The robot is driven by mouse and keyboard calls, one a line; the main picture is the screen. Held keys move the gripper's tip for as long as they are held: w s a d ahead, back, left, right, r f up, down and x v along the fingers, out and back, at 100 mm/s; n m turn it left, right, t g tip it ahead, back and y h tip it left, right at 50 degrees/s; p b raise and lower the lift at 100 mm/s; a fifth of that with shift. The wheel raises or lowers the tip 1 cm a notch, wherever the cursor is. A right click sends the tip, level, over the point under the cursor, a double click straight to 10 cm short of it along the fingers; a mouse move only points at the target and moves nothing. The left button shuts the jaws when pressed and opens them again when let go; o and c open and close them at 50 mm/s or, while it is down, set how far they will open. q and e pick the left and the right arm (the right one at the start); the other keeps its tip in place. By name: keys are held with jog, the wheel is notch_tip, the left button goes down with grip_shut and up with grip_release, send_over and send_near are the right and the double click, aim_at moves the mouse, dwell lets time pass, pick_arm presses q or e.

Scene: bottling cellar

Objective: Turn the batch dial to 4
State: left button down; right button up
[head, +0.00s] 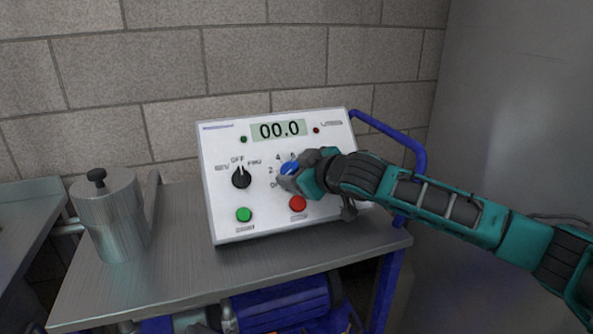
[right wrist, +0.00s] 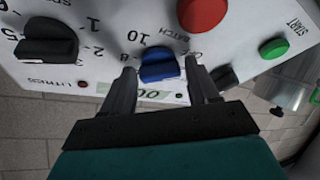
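The blue batch dial (head: 289,168) is on the front of a white control panel (head: 225,160), with the numbers 2, 4 and 6 readable around it in the head view. My right gripper (head: 296,175) is at the dial and covers part of it. In the right wrist view the dial (right wrist: 160,66) sits between the two fingertips of my right gripper (right wrist: 160,75), with a small gap on each side. The gripper is open around it. I cannot tell where the dial points. My left gripper is not in view.
The panel has a display (head: 279,130) reading 00.0, a black knob (head: 241,177), a green button (head: 244,214) and a red button (head: 298,203) close below my gripper. The panel stands on a metal table (head: 180,270). A metal canister (head: 110,215) stands left. A blue rail (head: 390,130) runs right.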

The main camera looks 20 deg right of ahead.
jog(key=c, duration=0.7)
jog(key=shift+c, duration=0.2)
